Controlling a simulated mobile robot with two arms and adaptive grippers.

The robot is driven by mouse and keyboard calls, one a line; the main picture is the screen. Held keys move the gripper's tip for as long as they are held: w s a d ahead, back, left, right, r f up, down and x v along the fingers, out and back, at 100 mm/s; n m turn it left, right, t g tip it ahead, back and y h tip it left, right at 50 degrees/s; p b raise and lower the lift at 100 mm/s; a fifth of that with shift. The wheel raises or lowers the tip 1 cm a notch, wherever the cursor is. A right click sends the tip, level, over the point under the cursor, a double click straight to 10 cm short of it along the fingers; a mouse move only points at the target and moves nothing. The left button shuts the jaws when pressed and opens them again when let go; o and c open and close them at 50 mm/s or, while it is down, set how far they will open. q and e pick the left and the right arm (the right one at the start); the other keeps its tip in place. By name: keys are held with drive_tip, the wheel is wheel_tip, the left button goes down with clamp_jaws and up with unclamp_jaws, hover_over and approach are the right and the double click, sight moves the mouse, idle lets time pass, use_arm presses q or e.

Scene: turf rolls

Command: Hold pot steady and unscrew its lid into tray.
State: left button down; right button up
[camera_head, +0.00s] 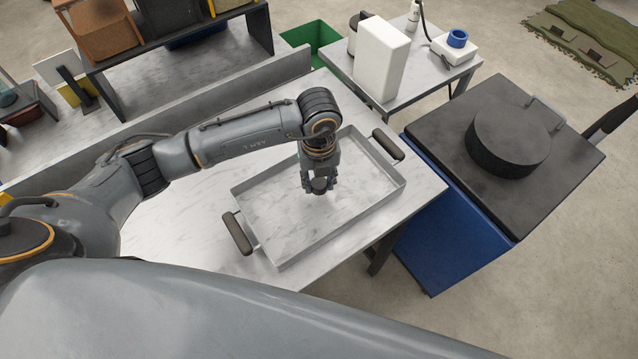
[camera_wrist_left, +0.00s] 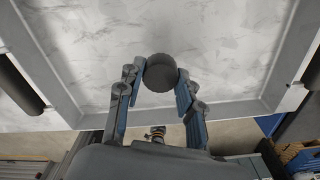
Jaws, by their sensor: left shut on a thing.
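My left gripper (camera_head: 320,190) is shut on a small dark round lid (camera_wrist_left: 160,73) with a ribbed edge. It points down inside the outline of the shallow metal tray (camera_head: 340,229). In the left wrist view, the lid sits between the two fingertips with the pale tray floor behind it. I cannot tell whether the lid touches the floor. The tray lies on a pale marbled table, and nothing else shows in it. I cannot make out the pot for certain. My right gripper is out of view.
The tray has dark handles (camera_head: 237,233) at two ends. A side table at the back holds a white box (camera_head: 378,62) and a dark-topped jar partly behind it. A blue cabinet (camera_head: 440,232) with a black round block (camera_head: 508,142) on top stands to the right. A shelf stands back left.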

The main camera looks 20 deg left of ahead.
sight(319, 182)
use_arm(q)
wheel_tip(319, 182, down, 3)
drive_tip(key=shift+w+f+p, duration=0.1)
drive_tip(key=shift+w+p, duration=0.05)
drive_tip(key=shift+p, duration=0.75)
drive_tip(key=shift+f, duration=0.15)
drive_tip(key=shift+f, duration=0.1)
drive_tip(key=c, duration=1.3)
unclamp_jaws()
drive_tip(key=shift+f, duration=0.1)
drive_tip(key=o, duration=0.4)
drive_tip(key=shift+o, duration=0.2)
